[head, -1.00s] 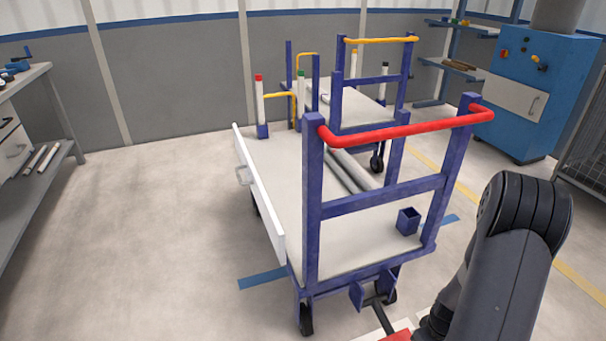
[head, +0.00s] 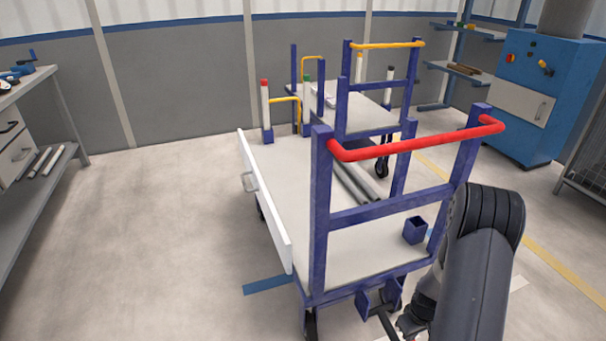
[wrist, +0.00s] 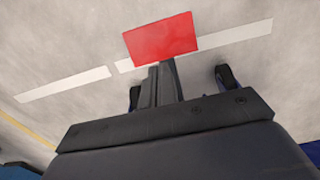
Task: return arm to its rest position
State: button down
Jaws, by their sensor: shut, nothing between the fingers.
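My arm (head: 478,265) is a dark grey link at the lower right of the head view, beside the near end of the cart. My gripper (wrist: 163,68) shows in the wrist view as two dark fingers close together, shut and empty. A red rectangle (wrist: 160,37) on the floor lies just past the fingertips in that view.
A blue cart with a red handle (head: 415,141) stands close to my arm, grey pipes (head: 355,182) on its deck. A second cart with a yellow handle (head: 388,45) stands behind. A blue machine (head: 545,92) is at right, a workbench (head: 32,78) at left. Floor at left is clear.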

jog(key=w+a+r+p, duration=0.1)
jog(key=w+r+p, duration=0.1)
jog(key=r, duration=0.6)
jog(key=w+a+r+p, duration=0.1)
jog(key=w+r+p, duration=0.2)
jog(key=r, duration=0.6)
jog(key=shift+w+r+p, duration=0.15)
jog(key=shift+r+p, duration=0.15)
jog(key=shift+p, duration=0.3)
